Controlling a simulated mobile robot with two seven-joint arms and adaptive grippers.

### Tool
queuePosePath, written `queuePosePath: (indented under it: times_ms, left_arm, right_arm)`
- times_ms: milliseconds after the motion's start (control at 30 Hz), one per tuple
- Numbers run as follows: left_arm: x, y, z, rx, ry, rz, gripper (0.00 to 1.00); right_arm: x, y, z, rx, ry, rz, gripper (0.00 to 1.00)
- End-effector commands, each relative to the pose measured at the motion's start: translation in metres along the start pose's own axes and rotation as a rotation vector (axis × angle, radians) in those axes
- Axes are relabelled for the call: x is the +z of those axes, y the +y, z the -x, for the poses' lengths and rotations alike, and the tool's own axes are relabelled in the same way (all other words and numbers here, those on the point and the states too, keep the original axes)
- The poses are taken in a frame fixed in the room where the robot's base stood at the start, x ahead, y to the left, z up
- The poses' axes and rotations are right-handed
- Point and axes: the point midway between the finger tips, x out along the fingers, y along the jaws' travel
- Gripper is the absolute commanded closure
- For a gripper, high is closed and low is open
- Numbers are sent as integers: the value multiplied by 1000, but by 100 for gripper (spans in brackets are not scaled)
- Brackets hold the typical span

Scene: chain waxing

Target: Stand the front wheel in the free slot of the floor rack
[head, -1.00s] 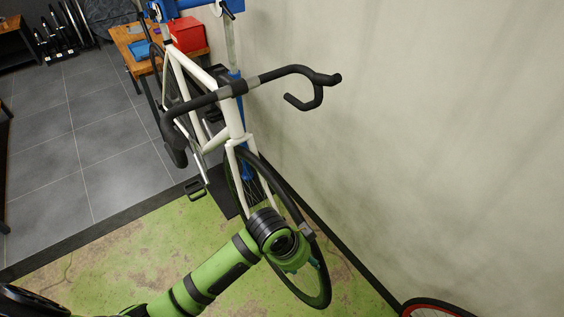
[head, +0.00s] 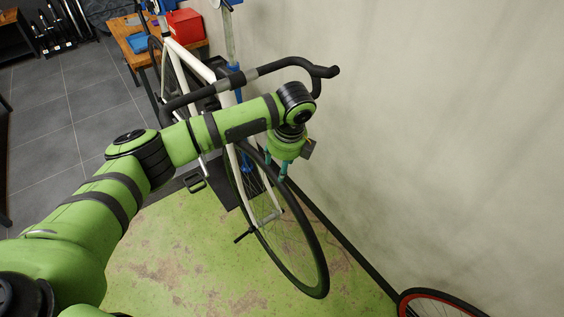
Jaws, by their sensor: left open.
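The front wheel (head: 322,262), with a black tyre and thin spokes, hangs upright at the fork of the white bike (head: 202,75). Its hub sits at the fork ends, and a small dark lever (head: 243,235) sticks out at the left of the axle. My left gripper (head: 276,168) points down at the top of the wheel with its teal fingers open. The fingers overlap the tyre in the picture; I cannot tell whether they touch it. My left arm covers part of the fork and frame. My right gripper and the floor rack are not in view.
A red-rimmed wheel (head: 437,296) shows partly at the bottom right by the wall (head: 440,130). The black handlebar (head: 262,73) is close behind my left wrist. A wooden bench (head: 133,50) with a red box (head: 186,25) stands at the back.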

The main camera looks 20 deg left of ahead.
Motion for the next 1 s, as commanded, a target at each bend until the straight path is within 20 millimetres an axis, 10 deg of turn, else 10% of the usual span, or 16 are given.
queuePosePath:
  times_ms: [1000]
  left_arm:
    - [-2, -1, -105, -5, 2, 2, 48]
  right_arm:
    - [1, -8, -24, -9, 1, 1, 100]
